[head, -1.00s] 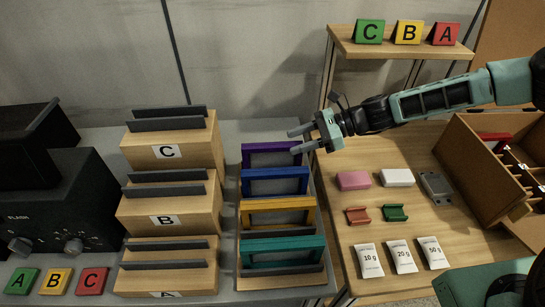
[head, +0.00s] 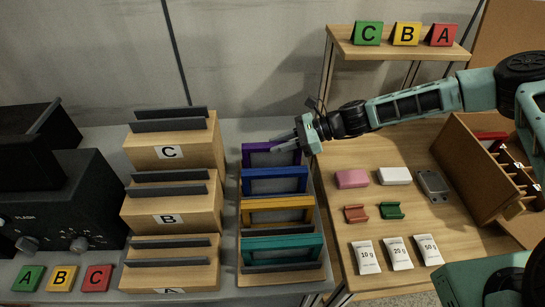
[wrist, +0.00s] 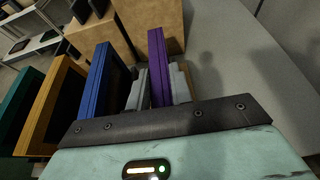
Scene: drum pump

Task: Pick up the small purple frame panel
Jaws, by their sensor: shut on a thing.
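The small purple frame panel (head: 260,147) stands upright in the back slot of the wooden rack (head: 284,277). In the wrist view the purple panel (wrist: 157,66) rises between the two grey fingers of my gripper (wrist: 158,88). My gripper (head: 284,144) reaches in from the right and is shut on the panel's right side. The fingers hide part of the panel in the head view.
Blue (head: 275,181), yellow (head: 278,212) and teal (head: 282,250) frame panels stand in front of the purple one in the rack. Wooden blocks labelled C (head: 168,152), B (head: 166,219) and A stand to the left. A wooden table (head: 345,200) with small items lies right.

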